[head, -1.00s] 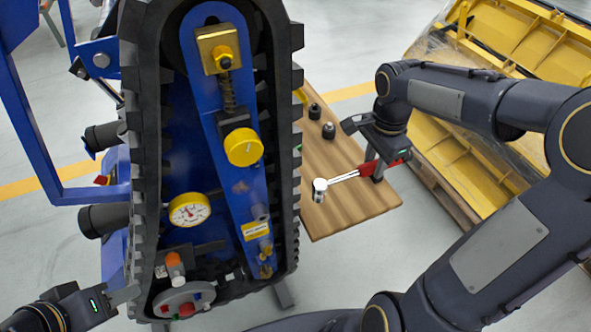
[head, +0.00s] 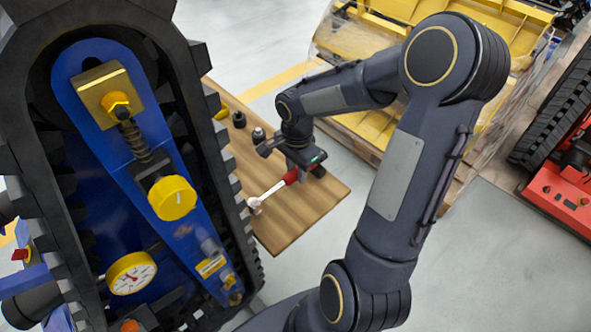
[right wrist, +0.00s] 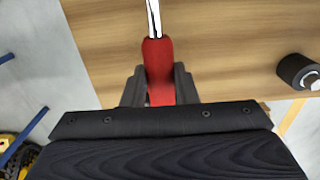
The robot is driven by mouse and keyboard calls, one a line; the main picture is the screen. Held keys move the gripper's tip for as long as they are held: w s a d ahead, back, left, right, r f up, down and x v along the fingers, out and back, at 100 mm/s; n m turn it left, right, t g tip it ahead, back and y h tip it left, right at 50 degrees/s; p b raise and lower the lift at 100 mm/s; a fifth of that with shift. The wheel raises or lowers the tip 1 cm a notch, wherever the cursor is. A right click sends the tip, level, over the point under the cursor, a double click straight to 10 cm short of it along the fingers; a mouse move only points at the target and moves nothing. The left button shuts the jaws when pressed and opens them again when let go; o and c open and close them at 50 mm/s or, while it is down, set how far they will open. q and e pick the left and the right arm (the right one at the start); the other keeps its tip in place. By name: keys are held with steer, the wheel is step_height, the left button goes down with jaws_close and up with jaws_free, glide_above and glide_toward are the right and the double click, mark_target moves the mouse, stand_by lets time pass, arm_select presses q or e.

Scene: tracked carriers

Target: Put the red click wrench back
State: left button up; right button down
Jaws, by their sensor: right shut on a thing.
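The red click wrench has a red handle (head: 291,176), a bright metal shaft and a round head (head: 254,203) pointing left, toward the tracked carrier. My right gripper (head: 300,171) is shut on the red handle at or just above the wooden table top (head: 310,205); I cannot tell whether the wrench touches the wood. In the right wrist view the handle (right wrist: 158,60) runs between the two dark fingers of the right gripper (right wrist: 158,88), its shaft pointing up the picture. My left gripper is not in view.
The blue carrier with black track (head: 215,160) stands close along the table's left side, with a yellow knob (head: 172,197) and a gauge (head: 131,273). Two dark sockets (head: 239,119) stand at the table's far part. Yellow metal parts (head: 400,45) lie behind. A red machine (head: 565,190) is at right.

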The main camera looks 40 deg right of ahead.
steer(key=shift+f, duration=0.3)
steer(key=c, duration=1.1)
jaws_free()
steer(key=shift+c, duration=0.2)
step_height(320, 180, up, 11)
steer(key=s+a+r+n+t+y, duration=0.2)
steer(key=s+a+n+t, duration=0.3)
steer(key=s+a+n, duration=0.6)
steer(key=s+n+y, duration=0.1)
steer(key=s+n, duration=0.2)
steer(key=n, duration=0.1)
steer(key=shift+s+a+r+t+y+p, duration=0.2)
steer(key=shift+s+a+t+y+p, duration=0.1)
steer(key=shift+s+p, duration=0.1)
